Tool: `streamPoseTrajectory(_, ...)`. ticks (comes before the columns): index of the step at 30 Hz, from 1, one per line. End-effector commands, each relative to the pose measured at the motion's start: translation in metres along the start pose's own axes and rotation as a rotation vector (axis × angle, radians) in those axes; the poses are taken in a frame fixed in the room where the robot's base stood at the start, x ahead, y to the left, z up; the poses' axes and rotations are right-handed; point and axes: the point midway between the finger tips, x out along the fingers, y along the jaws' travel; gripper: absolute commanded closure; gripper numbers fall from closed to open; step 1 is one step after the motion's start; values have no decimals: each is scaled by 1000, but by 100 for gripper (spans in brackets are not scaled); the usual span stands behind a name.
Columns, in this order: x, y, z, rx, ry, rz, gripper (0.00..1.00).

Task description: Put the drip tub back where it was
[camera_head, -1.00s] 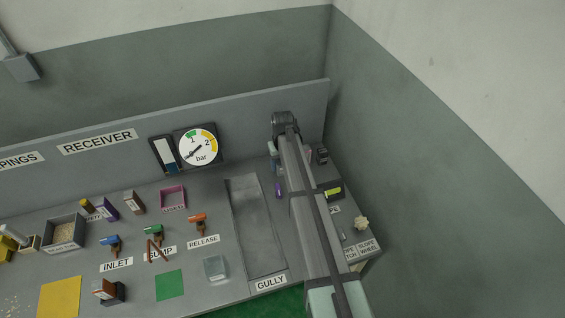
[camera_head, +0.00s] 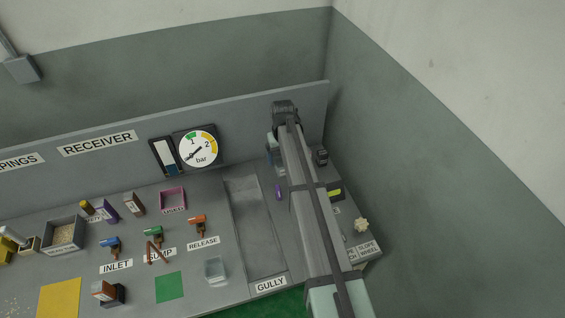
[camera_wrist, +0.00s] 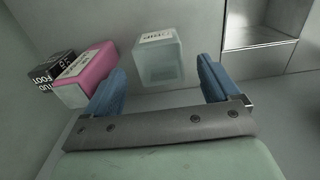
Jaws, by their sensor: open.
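A pale, translucent tub (camera_wrist: 158,66) with a white label on its rim shows in the wrist view. The label appears upside down and seems to read DRIP. My gripper (camera_wrist: 160,75) is open, with one blue finger to each side of the tub in that view. The tub lies just beyond the fingertips, with no clear contact. In the head view my gripper (camera_head: 273,147) is at the back of the bench, right of the gully (camera_head: 252,225), and my arm hides the tub.
A pink block (camera_wrist: 88,75) and a black block marked STUD FOOT (camera_wrist: 48,74) lie close to the left finger in the wrist view. A metal recess (camera_wrist: 262,38) is at upper right. In the head view, another clear tub (camera_head: 216,270) stands left of the gully.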

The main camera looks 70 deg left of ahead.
Motion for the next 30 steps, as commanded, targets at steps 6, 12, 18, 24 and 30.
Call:
streamPoseTrajectory(6,-41,0,0,0,3,0,11)
streamPoseTrajectory(12,-64,0,0,0,2,0,11)
streamPoseTrajectory(18,-72,0,0,0,0,0,11)
streamPoseTrajectory(24,-72,0,0,0,0,0,11)
streamPoseTrajectory(30,-72,0,0,0,0,0,11)
